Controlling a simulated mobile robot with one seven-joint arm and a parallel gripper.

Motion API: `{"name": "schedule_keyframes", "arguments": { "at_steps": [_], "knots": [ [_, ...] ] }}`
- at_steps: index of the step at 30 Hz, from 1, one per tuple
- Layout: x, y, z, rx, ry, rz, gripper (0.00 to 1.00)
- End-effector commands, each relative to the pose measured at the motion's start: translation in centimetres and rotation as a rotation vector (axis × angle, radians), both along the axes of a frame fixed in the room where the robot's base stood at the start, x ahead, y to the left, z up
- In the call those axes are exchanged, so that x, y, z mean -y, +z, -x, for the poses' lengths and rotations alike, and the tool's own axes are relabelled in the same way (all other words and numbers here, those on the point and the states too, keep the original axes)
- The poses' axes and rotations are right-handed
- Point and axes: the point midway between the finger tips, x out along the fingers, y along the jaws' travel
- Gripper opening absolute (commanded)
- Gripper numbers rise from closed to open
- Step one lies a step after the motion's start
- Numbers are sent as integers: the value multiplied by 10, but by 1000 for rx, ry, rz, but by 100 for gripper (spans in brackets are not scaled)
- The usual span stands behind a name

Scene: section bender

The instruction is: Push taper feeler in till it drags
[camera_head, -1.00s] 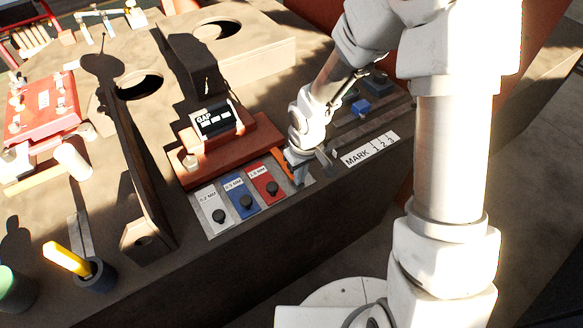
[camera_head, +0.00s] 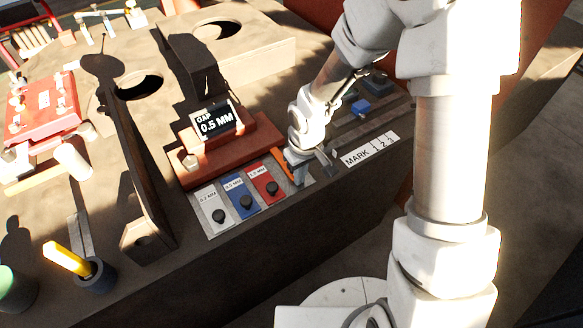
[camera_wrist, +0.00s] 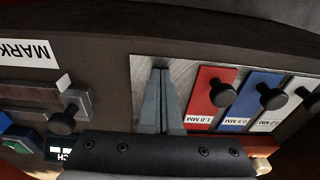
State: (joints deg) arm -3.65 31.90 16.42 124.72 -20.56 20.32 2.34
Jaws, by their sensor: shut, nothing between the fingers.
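My gripper (camera_head: 299,178) is shut and empty, low over the right end of a silver plate. In the wrist view its fingers (camera_wrist: 162,75) lie together against the bare metal left of the red tab. The gap display (camera_head: 216,121) on the red block (camera_head: 262,138) reads 0.5 MM.
White 0.2, blue 0.5 and red 1.0 MM (camera_head: 270,185) tabs with black knobs stand left of my gripper. A dark slide with a black knob (camera_wrist: 62,122) and a MARK 1 2 3 label (camera_head: 371,150) are to its right in the head view.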

Motion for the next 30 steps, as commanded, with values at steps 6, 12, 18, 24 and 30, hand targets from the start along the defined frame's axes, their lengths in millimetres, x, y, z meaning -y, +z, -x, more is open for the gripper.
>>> {"name": "schedule_keyframes", "arguments": {
  "at_steps": [6,12,18,24,30],
  "knots": [
    [-3,2,-4,14,2,-8,0],
    [2,2,2,14,1,-7,0],
    [8,1,12,8,1,-4,0],
    [10,4,15,7,1,-4,0],
    [10,19,15,6,1,-2,0]
  ]
}}
